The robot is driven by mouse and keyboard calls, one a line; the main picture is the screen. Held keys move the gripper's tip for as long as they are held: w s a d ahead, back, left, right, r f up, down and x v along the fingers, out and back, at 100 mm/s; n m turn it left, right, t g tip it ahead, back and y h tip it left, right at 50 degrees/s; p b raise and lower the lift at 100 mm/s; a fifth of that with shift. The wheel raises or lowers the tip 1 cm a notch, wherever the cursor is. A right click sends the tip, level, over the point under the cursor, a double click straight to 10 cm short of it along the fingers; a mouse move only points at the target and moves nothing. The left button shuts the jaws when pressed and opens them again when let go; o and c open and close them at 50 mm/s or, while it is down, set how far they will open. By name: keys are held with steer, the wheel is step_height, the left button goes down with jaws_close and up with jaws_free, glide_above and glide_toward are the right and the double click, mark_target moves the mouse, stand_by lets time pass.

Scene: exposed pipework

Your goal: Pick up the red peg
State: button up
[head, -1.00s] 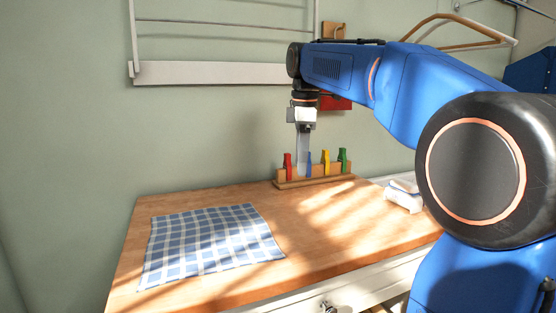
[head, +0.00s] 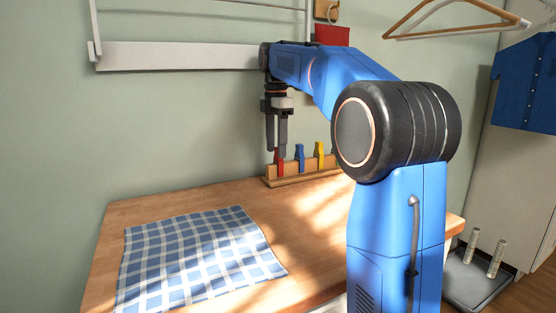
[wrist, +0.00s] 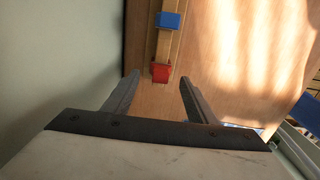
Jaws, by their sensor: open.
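The red peg (head: 279,160) stands at the left end of a wooden rack (head: 290,182) at the back of the table. In the wrist view the red peg (wrist: 161,72) shows from above, between and just beyond the fingertips. My gripper (head: 276,152) is open and empty. It points down above the left end of the rack, and one finger partly covers the red peg in the head view. I cannot tell whether it touches the peg. A blue peg (head: 299,156) and a yellow peg (head: 320,153) stand to its right. My arm hides the rack's right end.
A blue checked cloth (head: 190,258) lies on the wooden table (head: 150,208), left of the rack. The green wall is close behind. A white rail (head: 175,56) hangs on the wall near my arm. A dark tray (head: 475,278) is on the floor at right.

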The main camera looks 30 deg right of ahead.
mark_target(279, 161)
steer(key=shift+d+f, duration=0.15)
steer(key=shift+f, duration=0.8)
steer(key=shift+d+f, duration=0.2)
steer(key=shift+f, duration=0.75)
steer(key=shift+d+f, duration=0.15)
steer(key=shift+f, duration=0.8)
steer(key=c, duration=1.1)
